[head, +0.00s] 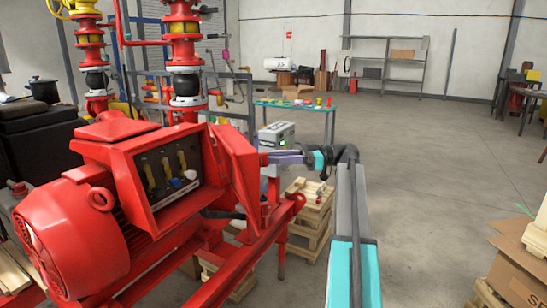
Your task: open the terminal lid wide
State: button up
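The red terminal box (133,188) sits on top of the red motor (75,240) at the left. Its front is uncovered, and terminals with coloured leads (165,175) show inside. The red terminal lid (240,165) stands swung out at the right side of the box, seen at a slant. My gripper (268,158) is at the lid's right edge, reaching in from the right. Its fingertips look close to or against the lid; contact is not clear. The fingers are small and seen side-on, so their gap does not show.
Red pipes and valves (184,50) rise behind the box. The red skid frame (235,265) runs below the lid. Cardboard boxes (520,262) stand at lower right. The floor (430,170) right of my arm is clear.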

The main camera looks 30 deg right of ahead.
aim_at(267, 159)
jog(key=shift+s+a+f, duration=0.1)
jog(key=shift+s+a, duration=0.25)
jog(key=shift+s, duration=0.2)
jog(key=shift+s+a, duration=0.3)
jog(key=shift+s, duration=0.25)
jog(key=shift+s+a, duration=0.1)
jog(key=shift+s, duration=0.3)
jog(key=c, duration=0.4)
jog(key=shift+o, duration=0.2)
grip_shut()
jog(key=shift+r, duration=0.5)
jog(key=r+p, duration=0.4)
jog(key=shift+s+r+p, duration=0.25)
jog(key=shift+r+p, duration=0.05)
jog(key=shift+p, duration=0.05)
jog(key=shift+w+f, duration=0.1)
jog(key=shift+w, duration=0.05)
